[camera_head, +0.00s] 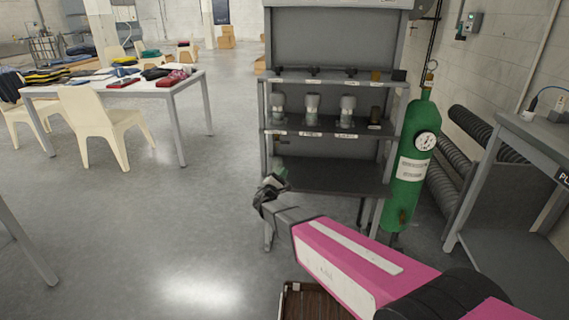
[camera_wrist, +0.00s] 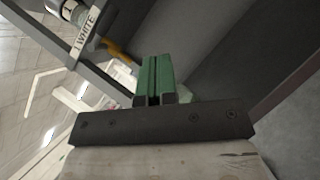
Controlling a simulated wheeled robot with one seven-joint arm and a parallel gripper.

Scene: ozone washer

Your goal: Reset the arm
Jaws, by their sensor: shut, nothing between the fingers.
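My pink arm reaches forward from the lower right in the head view. My gripper (camera_head: 272,183) is at the left front of the grey shelf rack (camera_head: 330,178), near the height of its lower shelf. In the wrist view my gripper (camera_wrist: 154,82) shows two green fingers pressed together with nothing between them. The wrist view is tilted, and a shelf edge with a label reading "1 WHITE" (camera_wrist: 85,35) is at its upper left. I cannot tell whether my gripper touches the rack.
Several small jars (camera_head: 312,110) stand on the middle shelf. A green gas cylinder (camera_head: 411,165) with a gauge stands right of the rack. A grey bench (camera_head: 535,135) is at the right. A brown crate (camera_head: 300,300) is below my arm.

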